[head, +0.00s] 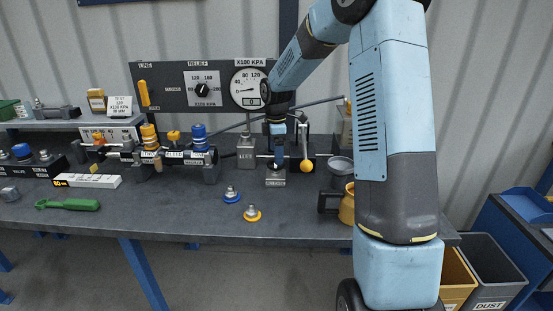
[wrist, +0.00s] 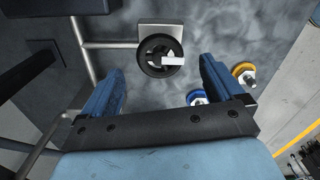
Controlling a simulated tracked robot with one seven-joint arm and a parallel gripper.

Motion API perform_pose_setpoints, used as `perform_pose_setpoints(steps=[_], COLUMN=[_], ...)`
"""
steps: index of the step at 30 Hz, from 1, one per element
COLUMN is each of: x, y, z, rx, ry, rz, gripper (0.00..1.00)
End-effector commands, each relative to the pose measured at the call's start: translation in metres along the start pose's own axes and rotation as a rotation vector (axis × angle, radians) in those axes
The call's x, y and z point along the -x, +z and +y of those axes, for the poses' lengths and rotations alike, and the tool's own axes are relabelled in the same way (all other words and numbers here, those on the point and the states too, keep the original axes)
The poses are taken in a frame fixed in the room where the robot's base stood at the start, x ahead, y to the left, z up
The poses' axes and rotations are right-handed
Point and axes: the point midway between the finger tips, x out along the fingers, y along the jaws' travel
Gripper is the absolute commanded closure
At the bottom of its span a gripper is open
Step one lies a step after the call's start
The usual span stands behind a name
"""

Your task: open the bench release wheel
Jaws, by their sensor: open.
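In the head view my gripper (head: 278,152) points down over a labelled grey block (head: 276,181) on the bench. The wheel is mostly hidden behind my gripper there.
A blue-ringed fitting (head: 231,195) and a yellow-ringed fitting (head: 252,213) lie on the bench in front. An orange ball knob (head: 306,166) is close right of my gripper. A yellow jug (head: 347,206) stands further right. A gauge panel (head: 172,88) rises behind.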

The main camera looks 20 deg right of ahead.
Motion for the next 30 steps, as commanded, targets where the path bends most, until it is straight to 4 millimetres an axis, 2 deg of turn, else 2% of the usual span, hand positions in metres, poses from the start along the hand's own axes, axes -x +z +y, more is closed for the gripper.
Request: perform_pose_setpoints(steps=[1, 9, 15, 21, 30], x=[0.012, 0.064, 0.09, 0.1, 0.1], y=[0.0, 0.0, 0.0, 0.0, 0.0], z=[0.001, 0.0, 0.0, -0.001, -0.001], rx=[0.0, 0.0, 0.0, 0.0, 0.0], ry=[0.005, 0.003, 0.0, -0.001, -0.002], rz=[0.0, -0.001, 0.0, 0.0, 0.0], gripper=[0.06, 0.06, 0.06, 0.06, 0.06])
